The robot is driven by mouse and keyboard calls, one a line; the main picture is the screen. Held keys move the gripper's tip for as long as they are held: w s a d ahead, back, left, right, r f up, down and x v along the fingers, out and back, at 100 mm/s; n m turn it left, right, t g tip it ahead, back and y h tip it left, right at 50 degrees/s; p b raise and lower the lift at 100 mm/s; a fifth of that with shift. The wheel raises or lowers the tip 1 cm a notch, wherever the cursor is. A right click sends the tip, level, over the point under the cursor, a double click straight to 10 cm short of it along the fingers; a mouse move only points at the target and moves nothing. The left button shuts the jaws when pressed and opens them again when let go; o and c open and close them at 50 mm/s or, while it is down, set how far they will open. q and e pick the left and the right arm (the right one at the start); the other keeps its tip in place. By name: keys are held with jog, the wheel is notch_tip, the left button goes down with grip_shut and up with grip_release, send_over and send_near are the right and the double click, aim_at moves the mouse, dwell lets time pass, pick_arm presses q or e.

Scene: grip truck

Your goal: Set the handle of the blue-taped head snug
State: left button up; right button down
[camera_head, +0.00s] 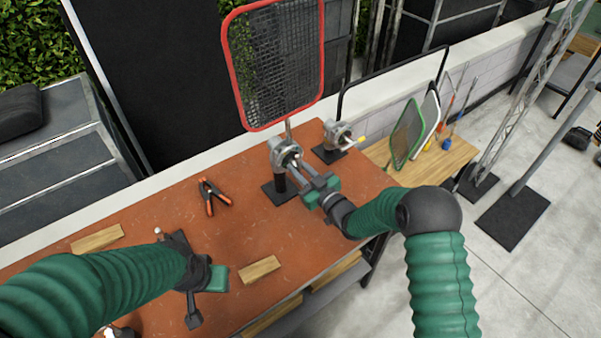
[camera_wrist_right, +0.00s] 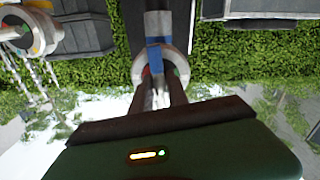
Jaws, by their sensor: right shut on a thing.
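The nearer grip head (camera_head: 284,152) stands on a short post with a dark base plate on the bench, and a red-framed mesh (camera_head: 279,65) rises from it. In the right wrist view, blue tape (camera_wrist_right: 154,58) shows on a round grey head between my fingers. My right gripper (camera_head: 300,170) reaches this head from the right and is shut on its handle; the pale handle (camera_wrist_right: 160,98) is mostly hidden between the fingers. My left gripper (camera_head: 190,280) is low over the bench at left, away from the heads; its jaws are unclear.
A second grip head (camera_head: 337,131) with a yellow-tipped handle stands close behind, to the right. An orange-tipped clamp (camera_head: 212,197) and wood blocks (camera_head: 260,269) lie on the brown bench (camera_head: 240,225). Green and white frames (camera_head: 407,135) stand on a side table.

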jog(key=m+b, duration=0.1)
jog(key=m, duration=0.1)
jog(key=r+m, duration=0.1)
jog(key=m, duration=0.1)
jog(key=shift+w+a+m+b, duration=0.1)
jog(key=shift+w+m+b, duration=0.1)
jog(key=shift+m+b, duration=0.15)
jog(key=m+b, duration=0.1)
jog(key=m, duration=0.3)
jog(key=shift+r+m, duration=0.15)
jog(key=shift+m, duration=0.1)
jog(key=c, duration=1.7)
grip_release()
jog(key=o, duration=0.3)
jog(key=shift+w, duration=0.1)
jog(key=shift+o, duration=0.5)
jog(key=shift+w+f, duration=0.1)
jog(key=shift+f, duration=0.35)
jog(key=shift+s+d, duration=0.2)
jog(key=shift+s, duration=0.15)
jog(key=b+v, duration=0.3)
jog(key=v, duration=1.3)
